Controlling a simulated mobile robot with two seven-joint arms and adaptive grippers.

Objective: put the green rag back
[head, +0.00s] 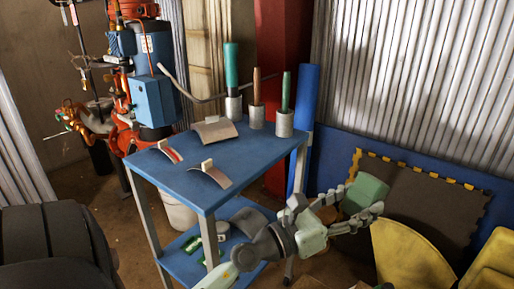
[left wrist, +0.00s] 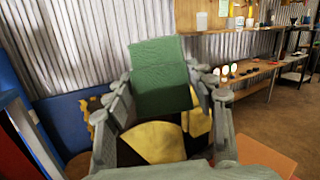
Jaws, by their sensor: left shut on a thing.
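The green rag (head: 366,191) is a folded, block-like green cloth held between the fingers of my left gripper (head: 362,198), to the right of the blue trolley and clear of it. In the left wrist view the rag (left wrist: 160,72) stands up between the two fingers, its lower part reaching down between them. My left gripper is shut on it. The blue trolley (head: 192,182) has a top shelf and a lower shelf (head: 183,263). My right gripper is not in view.
Three metal cups with upright handles, one of them (head: 284,123), stand along the trolley's back right. Curved plates, one of them (head: 214,130), lie on top. Yellow curved pieces (head: 408,255) stand at the right. A blue panel and corrugated wall (head: 420,75) lie behind.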

